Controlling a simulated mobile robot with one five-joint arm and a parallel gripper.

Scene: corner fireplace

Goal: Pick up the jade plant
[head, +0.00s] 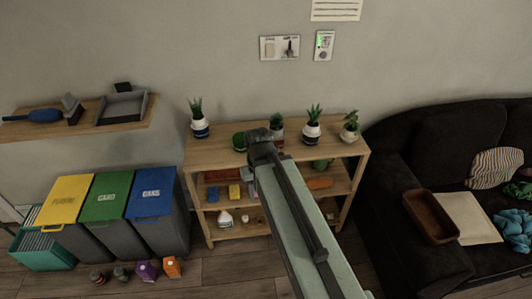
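Several potted plants stand in a row on top of a wooden shelf unit (222,153). The rightmost plant (351,124), with rounder green leaves in a pale pot, looks most like the jade plant, though it is too small to be sure.
A green round item (239,141) is left of my gripper. Yellow (66,190), green and blue lidded bins stand left of the shelf. A dark sofa (410,155) is close on the right. Small objects lie on the floor before the bins.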

